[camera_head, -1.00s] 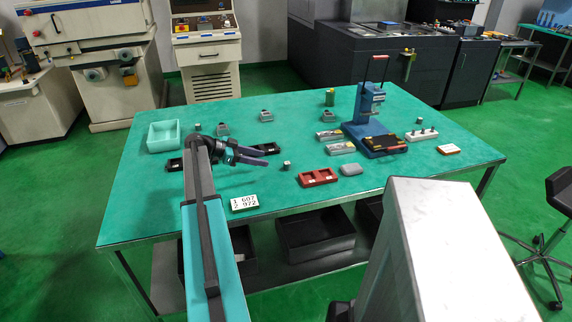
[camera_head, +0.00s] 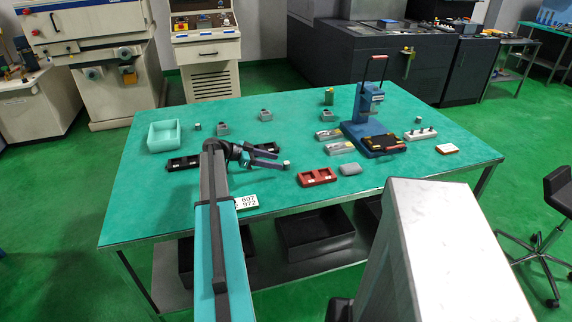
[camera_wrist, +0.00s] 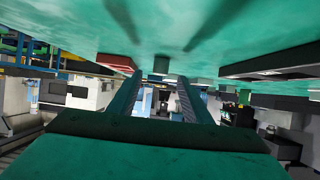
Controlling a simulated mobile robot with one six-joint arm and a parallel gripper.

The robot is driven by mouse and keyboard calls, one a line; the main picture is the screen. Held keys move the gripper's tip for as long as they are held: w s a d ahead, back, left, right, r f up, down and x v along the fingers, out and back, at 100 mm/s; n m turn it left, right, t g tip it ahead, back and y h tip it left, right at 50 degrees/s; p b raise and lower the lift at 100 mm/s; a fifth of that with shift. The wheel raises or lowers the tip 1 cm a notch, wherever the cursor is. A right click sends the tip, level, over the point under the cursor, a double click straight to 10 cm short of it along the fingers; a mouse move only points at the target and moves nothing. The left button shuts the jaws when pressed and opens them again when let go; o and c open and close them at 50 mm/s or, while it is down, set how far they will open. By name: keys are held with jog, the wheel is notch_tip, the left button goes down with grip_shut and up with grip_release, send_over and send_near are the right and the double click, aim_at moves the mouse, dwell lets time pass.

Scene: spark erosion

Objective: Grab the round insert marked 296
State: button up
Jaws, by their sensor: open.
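A small round grey insert (camera_head: 286,163) stands on the green table at the tips of my gripper (camera_head: 279,158). In the wrist view, which is upside down, a small grey piece (camera_wrist: 161,65) shows between and beyond the two fingers of my gripper (camera_wrist: 161,82). The jaws are open, with nothing held between them. Similar small inserts stand at the left (camera_head: 197,127) and at the right (camera_head: 418,121). No marking 296 can be read on any of them.
A dark tray (camera_head: 183,168) lies left, behind my arm. A blue press (camera_head: 367,125), a teal bin (camera_head: 178,145) and a number card (camera_head: 246,208) are on the table (camera_head: 300,245).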

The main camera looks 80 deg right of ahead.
aim_at(285, 163)
jog(key=shift+p+x, duration=0.7)
jog(key=shift+x, duration=1.5)
jog(key=shift+d, duration=0.1)
jog(key=shift+c, duration=0.6)
grip_shut()
